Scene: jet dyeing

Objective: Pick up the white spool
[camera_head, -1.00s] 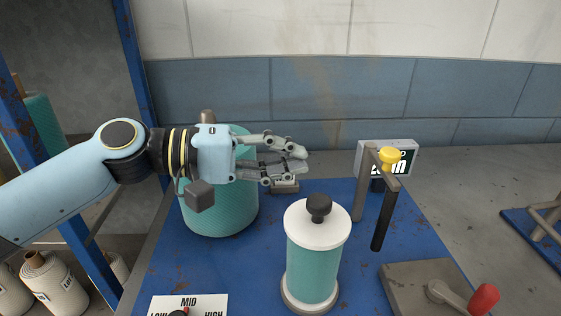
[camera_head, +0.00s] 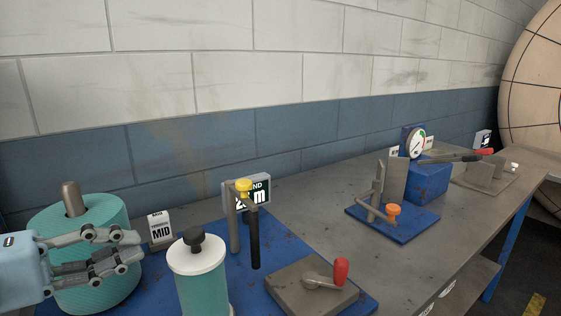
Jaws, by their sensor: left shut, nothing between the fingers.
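My left gripper (camera_head: 138,246) is at the left of the head view, its fingers pointing right. It is shut and empty. Behind it stands a large teal spool (camera_head: 105,213) on a grey-brown core, partly covered by the fingers. Right of the fingertips is a teal cylinder with a white lid and black knob (camera_head: 197,268), upright and apart from the gripper. No plain white spool shows in this view. My right gripper is not in view.
The grey bench (camera_head: 330,225) runs right along the wall. A post with a yellow knob (camera_head: 243,186), a red-handled lever plate (camera_head: 312,285), a MID sign (camera_head: 160,228) and a blue gauge box (camera_head: 425,180) stand on it. Bare bench lies between the fixtures.

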